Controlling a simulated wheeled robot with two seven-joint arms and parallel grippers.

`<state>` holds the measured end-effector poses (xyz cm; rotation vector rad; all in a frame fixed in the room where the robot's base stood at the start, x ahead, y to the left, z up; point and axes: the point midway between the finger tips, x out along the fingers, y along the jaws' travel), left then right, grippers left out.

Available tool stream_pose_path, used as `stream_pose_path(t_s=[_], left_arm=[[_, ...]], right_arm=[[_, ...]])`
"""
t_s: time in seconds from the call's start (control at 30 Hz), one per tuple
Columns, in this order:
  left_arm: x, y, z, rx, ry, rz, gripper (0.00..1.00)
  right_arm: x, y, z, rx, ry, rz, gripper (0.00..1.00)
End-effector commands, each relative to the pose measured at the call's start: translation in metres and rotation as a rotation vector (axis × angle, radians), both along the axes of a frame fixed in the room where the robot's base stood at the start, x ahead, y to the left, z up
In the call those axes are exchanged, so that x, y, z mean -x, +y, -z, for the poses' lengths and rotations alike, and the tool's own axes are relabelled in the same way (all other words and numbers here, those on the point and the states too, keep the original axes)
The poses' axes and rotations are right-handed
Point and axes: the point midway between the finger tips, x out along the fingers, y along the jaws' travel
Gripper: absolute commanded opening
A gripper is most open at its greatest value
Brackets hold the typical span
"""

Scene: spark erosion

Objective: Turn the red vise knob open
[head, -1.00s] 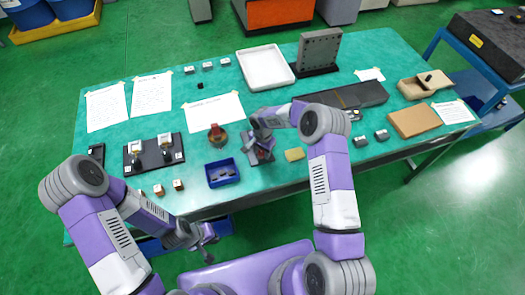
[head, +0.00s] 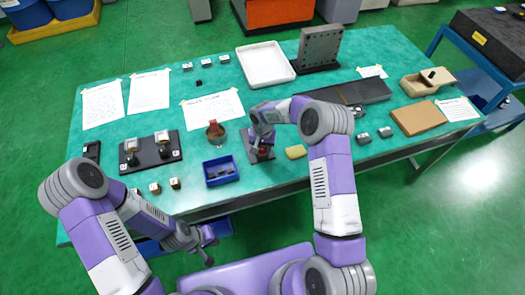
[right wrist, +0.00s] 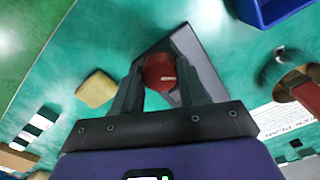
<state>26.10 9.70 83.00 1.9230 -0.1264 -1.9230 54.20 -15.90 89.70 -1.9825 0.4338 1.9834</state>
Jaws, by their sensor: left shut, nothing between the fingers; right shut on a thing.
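The red vise knob (right wrist: 160,72) shows between my right gripper's fingers (right wrist: 157,88) in the right wrist view, with a white mark on its face. The fingers are shut on its sides. The knob sits over a dark grey plate (right wrist: 205,60), the rest of the vise being hidden by the gripper. In the head view the red knob (head: 264,152) shows just below my right gripper (head: 262,142). My left gripper (head: 207,245) is shut and empty, low in front of the table's near edge, away from the vise.
A black board with two holders (head: 140,163) is further left. A white tray (head: 264,66) stands behind.

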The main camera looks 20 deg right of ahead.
Motion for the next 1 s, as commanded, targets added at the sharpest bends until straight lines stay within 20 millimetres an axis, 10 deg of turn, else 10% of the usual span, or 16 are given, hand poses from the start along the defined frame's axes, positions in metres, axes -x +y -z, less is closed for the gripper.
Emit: stream_pose_path(t_s=[1.0], left_arm=[[0.000, 0.000, 0.044, 0.000, 0.000, 0.000, 0.00]], right_arm=[[-0.001, -0.001, 0.000, 0.001, -0.002, -0.966, 0.12]])
